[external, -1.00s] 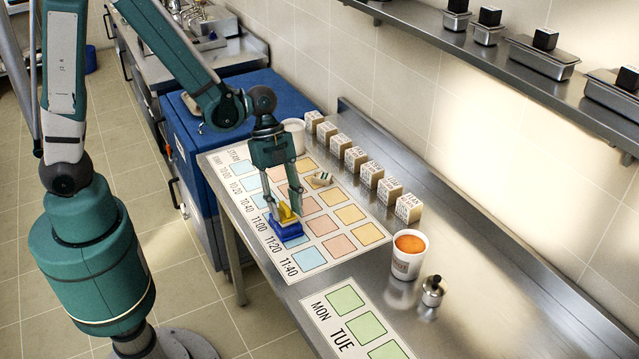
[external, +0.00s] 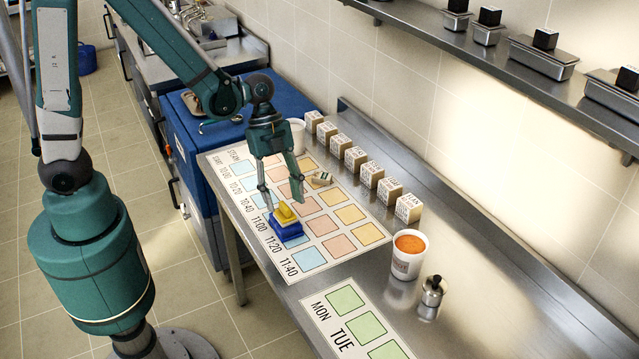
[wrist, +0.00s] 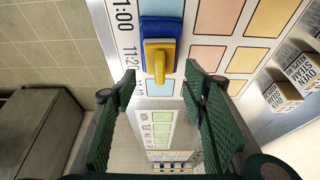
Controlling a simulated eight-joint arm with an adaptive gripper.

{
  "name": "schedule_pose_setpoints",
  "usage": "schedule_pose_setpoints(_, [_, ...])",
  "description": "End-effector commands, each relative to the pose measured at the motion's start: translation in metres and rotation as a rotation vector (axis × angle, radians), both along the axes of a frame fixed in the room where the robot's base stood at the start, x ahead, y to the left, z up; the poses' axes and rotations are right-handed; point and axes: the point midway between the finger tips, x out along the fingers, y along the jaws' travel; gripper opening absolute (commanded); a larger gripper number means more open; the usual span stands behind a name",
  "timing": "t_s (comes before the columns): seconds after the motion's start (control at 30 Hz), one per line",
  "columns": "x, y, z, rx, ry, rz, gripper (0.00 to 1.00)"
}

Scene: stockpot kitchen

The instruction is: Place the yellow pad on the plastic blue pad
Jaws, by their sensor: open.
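The yellow pad (external: 286,213) rests on top of the blue pad (external: 287,232), which lies on the timetable sheet near the 11:00 and 11:20 rows. In the wrist view the yellow pad (wrist: 159,58) has a raised handle and sits within the outline of the blue pad (wrist: 146,31). My gripper (external: 283,201) is open and empty, just above and behind the yellow pad.
A row of lettered blocks (external: 355,160) stands along the back of the steel counter. A small light piece (external: 320,180) lies on the sheet. An orange-filled cup (external: 408,254) and a metal shaker (external: 432,297) stand to the right. A second sheet (external: 352,320) lies in front.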

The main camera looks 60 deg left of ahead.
Motion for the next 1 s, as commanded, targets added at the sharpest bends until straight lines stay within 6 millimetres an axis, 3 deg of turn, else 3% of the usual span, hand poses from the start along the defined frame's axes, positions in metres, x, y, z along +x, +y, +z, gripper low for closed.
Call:
schedule_pose_setpoints(0.6, [0.000, 0.027, 0.065, 0.000, -0.001, 0.001, 0.43])
schedule_pose_setpoints(1.0, [0.000, 0.035, 0.084, 0.000, -0.001, 0.000, 0.43])
